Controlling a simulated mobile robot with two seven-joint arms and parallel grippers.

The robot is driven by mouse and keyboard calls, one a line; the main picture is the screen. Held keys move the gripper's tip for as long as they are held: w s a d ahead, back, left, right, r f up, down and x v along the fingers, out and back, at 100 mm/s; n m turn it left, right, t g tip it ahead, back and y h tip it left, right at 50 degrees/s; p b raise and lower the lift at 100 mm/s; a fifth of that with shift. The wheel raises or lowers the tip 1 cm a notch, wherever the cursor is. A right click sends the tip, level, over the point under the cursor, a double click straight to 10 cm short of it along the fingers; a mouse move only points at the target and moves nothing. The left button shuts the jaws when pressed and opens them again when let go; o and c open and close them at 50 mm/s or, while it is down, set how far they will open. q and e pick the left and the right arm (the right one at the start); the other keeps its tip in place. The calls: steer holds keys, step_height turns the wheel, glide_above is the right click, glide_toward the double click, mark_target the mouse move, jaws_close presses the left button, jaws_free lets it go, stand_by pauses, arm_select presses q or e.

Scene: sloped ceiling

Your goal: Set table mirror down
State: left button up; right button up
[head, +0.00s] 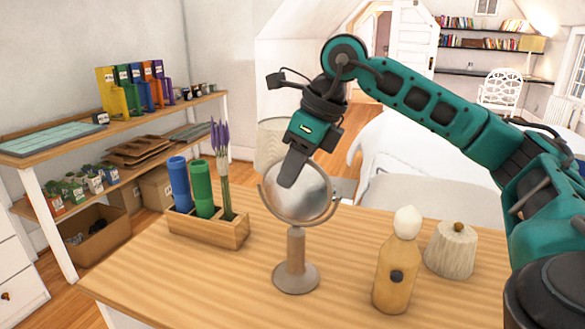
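The table mirror (310,193) is round and silvery in a brown U-shaped frame, on a stem with a round brown base (296,278). It stands upright over the wooden table (235,282), and its base appears to rest on the top, with no clear gap below it. My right gripper (293,172) reaches down from above, with one dark grey finger overlapping the mirror's upper left face. The other finger is not clearly seen, so I cannot tell whether it grips the mirror. My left gripper is out of view.
Left of the mirror, a wooden holder (208,232) carries blue and green cylinders and lavender stems. To the right stand a wooden bottle (396,270) with a white round top and a ribbed lidded jar (451,250). The table's front left is clear.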

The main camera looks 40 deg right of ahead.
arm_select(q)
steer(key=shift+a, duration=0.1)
arm_select(e)
steer(key=o, duration=0.4)
steer(key=shift+c, duration=0.2)
steer(key=p+v, duration=0.2)
steer(key=v, duration=0.9)
steer(key=shift+r, duration=0.3)
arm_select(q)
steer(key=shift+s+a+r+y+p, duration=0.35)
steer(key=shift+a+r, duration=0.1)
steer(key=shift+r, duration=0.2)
arm_select(e)
steer(key=shift+s+d+r, duration=0.1)
steer(key=shift+d+r, duration=0.05)
steer(key=shift+r, duration=0.2)
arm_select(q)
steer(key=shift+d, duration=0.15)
